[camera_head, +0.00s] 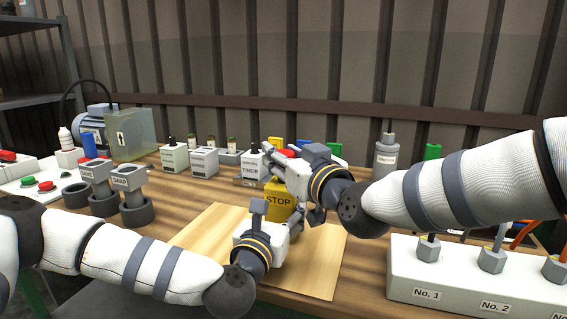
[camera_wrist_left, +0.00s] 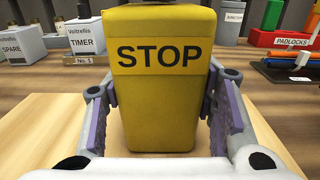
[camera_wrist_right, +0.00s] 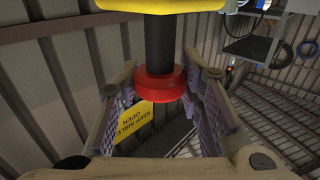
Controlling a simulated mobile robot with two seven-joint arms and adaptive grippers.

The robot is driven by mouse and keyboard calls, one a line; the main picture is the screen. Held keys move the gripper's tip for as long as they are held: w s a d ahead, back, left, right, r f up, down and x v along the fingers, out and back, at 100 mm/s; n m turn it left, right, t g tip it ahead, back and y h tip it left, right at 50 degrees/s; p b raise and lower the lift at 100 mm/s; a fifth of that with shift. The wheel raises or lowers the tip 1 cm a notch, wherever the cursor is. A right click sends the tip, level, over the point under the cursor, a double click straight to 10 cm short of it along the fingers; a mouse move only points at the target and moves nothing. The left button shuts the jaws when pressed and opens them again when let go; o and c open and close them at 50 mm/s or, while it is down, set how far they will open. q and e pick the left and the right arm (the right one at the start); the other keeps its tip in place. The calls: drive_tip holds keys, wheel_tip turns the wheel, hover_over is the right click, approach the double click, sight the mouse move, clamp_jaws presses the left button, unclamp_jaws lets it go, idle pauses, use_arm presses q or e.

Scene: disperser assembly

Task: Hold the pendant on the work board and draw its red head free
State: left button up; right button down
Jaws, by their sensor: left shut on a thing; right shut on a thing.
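The yellow pendant (camera_head: 279,203), marked STOP, stands upright on the pale wooden work board (camera_head: 318,258). My left gripper (camera_head: 272,222) is shut on the sides of its yellow body (camera_wrist_left: 158,105), with a finger on each side below the lettering. My right gripper (camera_head: 291,180) is at the pendant's top. In the right wrist view its fingers are shut on the red head (camera_wrist_right: 157,84). A length of black stem (camera_wrist_right: 160,40) shows between the red head and the yellow body.
Labelled boxes, such as the TIMER box (camera_head: 250,169), stand behind the board. A white socket block (camera_head: 470,285) lies at the right. Grey holders (camera_head: 130,185) stand at the left. Bare table shows around the board.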

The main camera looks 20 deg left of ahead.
use_arm(q)
drive_tip(key=shift+f, duration=0.1)
use_arm(e)
drive_tip(key=shift+r, duration=0.25)
drive_tip(key=c, duration=1.1)
unclamp_jaws()
drive_tip(key=v, duration=1.2)
use_arm(q)
drive_tip(key=o, duration=1.7)
